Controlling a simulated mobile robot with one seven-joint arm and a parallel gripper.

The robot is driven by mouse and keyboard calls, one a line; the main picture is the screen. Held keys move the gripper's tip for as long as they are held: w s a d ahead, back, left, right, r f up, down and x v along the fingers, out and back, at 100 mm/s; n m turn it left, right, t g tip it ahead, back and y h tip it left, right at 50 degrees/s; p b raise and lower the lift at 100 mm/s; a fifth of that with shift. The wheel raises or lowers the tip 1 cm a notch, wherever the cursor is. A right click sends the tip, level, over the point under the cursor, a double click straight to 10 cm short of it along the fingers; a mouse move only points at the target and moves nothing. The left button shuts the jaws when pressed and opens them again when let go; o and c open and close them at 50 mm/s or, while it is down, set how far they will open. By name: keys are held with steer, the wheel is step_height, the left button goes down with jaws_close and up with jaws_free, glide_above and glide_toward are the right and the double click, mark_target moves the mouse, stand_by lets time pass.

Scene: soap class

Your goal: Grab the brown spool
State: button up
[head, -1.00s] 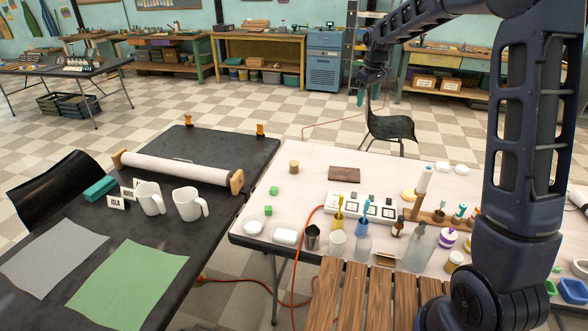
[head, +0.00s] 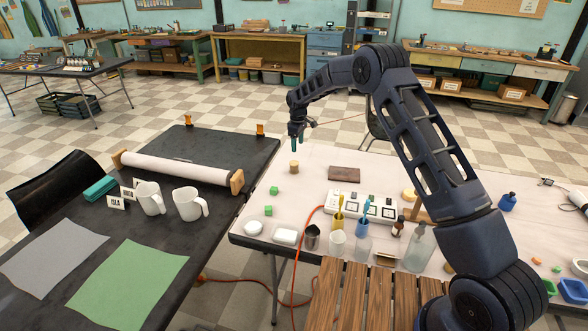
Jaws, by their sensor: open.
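The brown spool (head: 294,167) stands upright near the far left corner of the white-topped table (head: 310,190). It is a small tan-brown cylinder with nothing touching it that I can see. My gripper (head: 297,145) hangs pointing down just above and slightly right of the spool, with teal fingertips. It is open, and nothing shows between its fingers. A small gap seems to separate the fingertips from the spool's top; the exact depth is hard to tell.
A dark brown block (head: 344,174) lies right of the spool. The dark table (head: 215,160) with a paper roll (head: 180,171) adjoins left.

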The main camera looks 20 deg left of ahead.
mark_target(294, 163)
steer(key=shift+s+a+f, duration=0.15)
steer(key=shift+a+f, duration=0.6)
steer(key=shift+f, duration=0.6)
steer(key=shift+w+f, duration=0.2)
steer(key=shift+f, duration=4.95)
steer(key=c, duration=0.9)
